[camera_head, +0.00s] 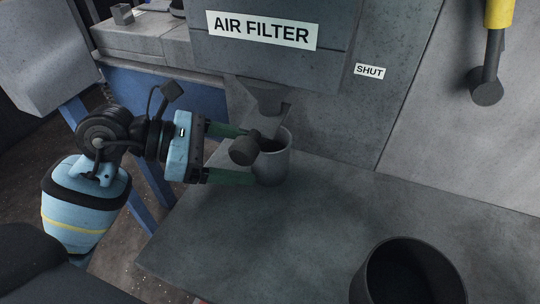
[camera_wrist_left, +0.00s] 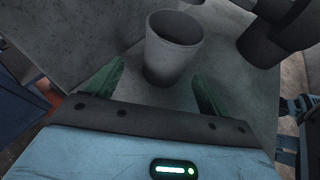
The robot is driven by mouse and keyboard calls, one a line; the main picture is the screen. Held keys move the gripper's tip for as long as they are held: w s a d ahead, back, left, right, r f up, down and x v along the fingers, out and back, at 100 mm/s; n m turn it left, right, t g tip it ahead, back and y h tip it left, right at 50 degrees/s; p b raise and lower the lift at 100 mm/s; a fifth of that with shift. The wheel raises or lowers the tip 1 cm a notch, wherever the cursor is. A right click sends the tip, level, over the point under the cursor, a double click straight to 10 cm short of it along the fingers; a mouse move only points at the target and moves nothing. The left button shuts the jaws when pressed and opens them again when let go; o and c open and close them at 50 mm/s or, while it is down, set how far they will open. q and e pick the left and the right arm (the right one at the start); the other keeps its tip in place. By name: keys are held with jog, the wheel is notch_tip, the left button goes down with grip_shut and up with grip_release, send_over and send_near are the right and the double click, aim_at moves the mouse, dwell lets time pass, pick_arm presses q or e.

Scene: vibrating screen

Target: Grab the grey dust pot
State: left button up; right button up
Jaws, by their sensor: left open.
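The grey dust pot (camera_head: 274,165) stands upright on the grey bench below the air filter's outlet (camera_head: 266,100). In the left wrist view the pot (camera_wrist_left: 172,50) stands just ahead of and between the green fingers. My left gripper (camera_head: 240,153) is open, with one finger on each side, its tips near the pot's left side. In the left wrist view the gripper (camera_wrist_left: 155,88) holds nothing. I cannot tell whether a finger touches the pot. A dark rounded knob (camera_head: 244,150) hides part of the pot's left rim.
A black bucket (camera_head: 408,272) stands at the front right of the bench (camera_head: 240,235). The air filter housing (camera_head: 268,60) with its sign overhangs the pot. A yellow handle with a dark end (camera_head: 487,92) hangs at the upper right. The bench between pot and bucket is clear.

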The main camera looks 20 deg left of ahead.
aim_at(264, 159)
pick_arm(q)
jog(key=x, duration=0.4)
jog(key=shift+s+d+r+p, duration=0.2)
jog(key=shift+d+p, duration=0.15)
jog(key=shift+w+d+f, duration=0.2)
jog(key=shift+d+f, duration=0.05)
jog(key=shift+d, duration=0.05)
jog(key=c, duration=1.1)
jog(key=shift+r, duration=0.15)
